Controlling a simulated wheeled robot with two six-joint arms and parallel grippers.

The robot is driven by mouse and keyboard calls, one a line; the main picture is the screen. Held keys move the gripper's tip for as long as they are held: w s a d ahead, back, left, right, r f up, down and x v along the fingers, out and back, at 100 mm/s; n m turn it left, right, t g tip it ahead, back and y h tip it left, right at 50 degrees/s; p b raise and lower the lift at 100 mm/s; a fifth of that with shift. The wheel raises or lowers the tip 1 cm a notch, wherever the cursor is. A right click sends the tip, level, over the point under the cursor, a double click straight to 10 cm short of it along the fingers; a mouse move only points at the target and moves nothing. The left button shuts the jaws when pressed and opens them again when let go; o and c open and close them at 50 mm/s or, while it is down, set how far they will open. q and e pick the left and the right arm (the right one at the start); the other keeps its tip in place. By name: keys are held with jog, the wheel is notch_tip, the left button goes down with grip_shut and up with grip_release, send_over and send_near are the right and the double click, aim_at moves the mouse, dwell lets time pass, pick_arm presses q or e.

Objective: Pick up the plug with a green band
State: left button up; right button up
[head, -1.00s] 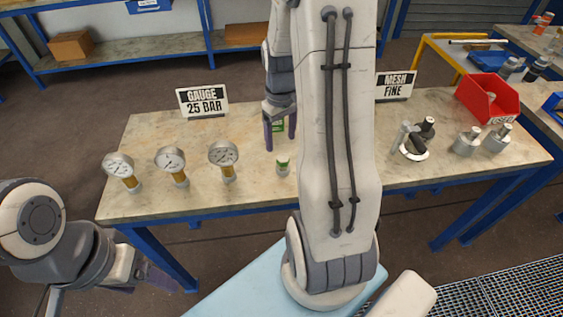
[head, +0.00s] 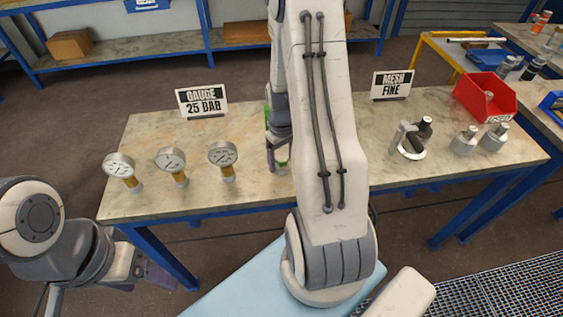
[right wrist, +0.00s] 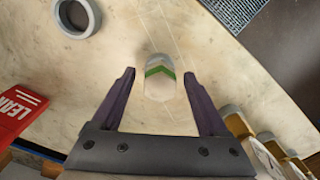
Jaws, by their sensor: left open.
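The plug with a green band (right wrist: 160,78) is a pale, short cylinder standing on the workbench, centred just beyond my right fingertips in the right wrist view. In the head view the plug (head: 282,166) is mostly hidden by my right gripper (head: 276,160). In the right wrist view my right gripper (right wrist: 159,75) is open, with one dark finger on each side of the plug and a gap to both. My left gripper (head: 155,274) is open and empty, low at the left, in front of the bench and far from the plug.
Several pressure gauges (head: 171,161) stand left of the plug. A grey ring (right wrist: 76,16) and a red item (right wrist: 20,112) show in the right wrist view. Signs (head: 202,101), metal fittings (head: 464,140) and a red bin (head: 486,97) are also on the bench (head: 145,207).

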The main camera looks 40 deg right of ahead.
grip_shut()
